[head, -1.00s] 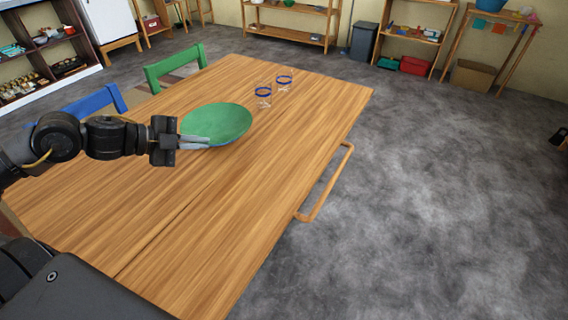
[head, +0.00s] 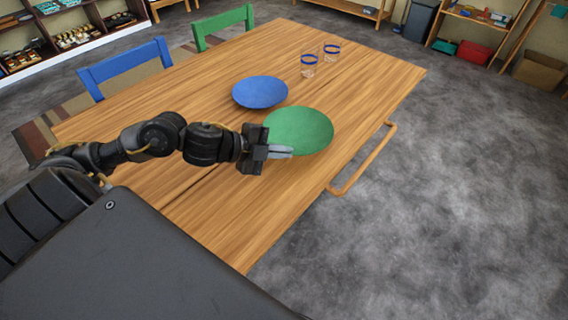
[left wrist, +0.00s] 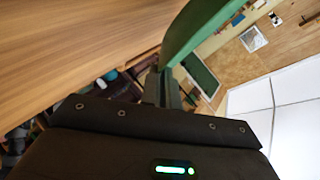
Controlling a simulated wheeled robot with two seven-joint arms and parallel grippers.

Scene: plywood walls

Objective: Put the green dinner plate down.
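The green dinner plate (head: 300,130) is over the wooden table (head: 215,205), near its right edge in the head view. My left gripper (head: 281,152) is shut on the plate's near rim. In the left wrist view the plate (left wrist: 196,28) shows nearly edge-on between the fingers (left wrist: 162,88). The table top (left wrist: 75,50) lies to its left there, and a gap seems to show between them. The exact height of the plate above the table is hard to tell. My right gripper is not in view.
A blue plate (head: 260,92) lies on the table just beyond the green one. Two blue-rimmed glasses (head: 308,66) (head: 332,52) stand farther back. A blue chair (head: 125,64) and a green chair (head: 222,25) stand along the left side. The near table top is clear.

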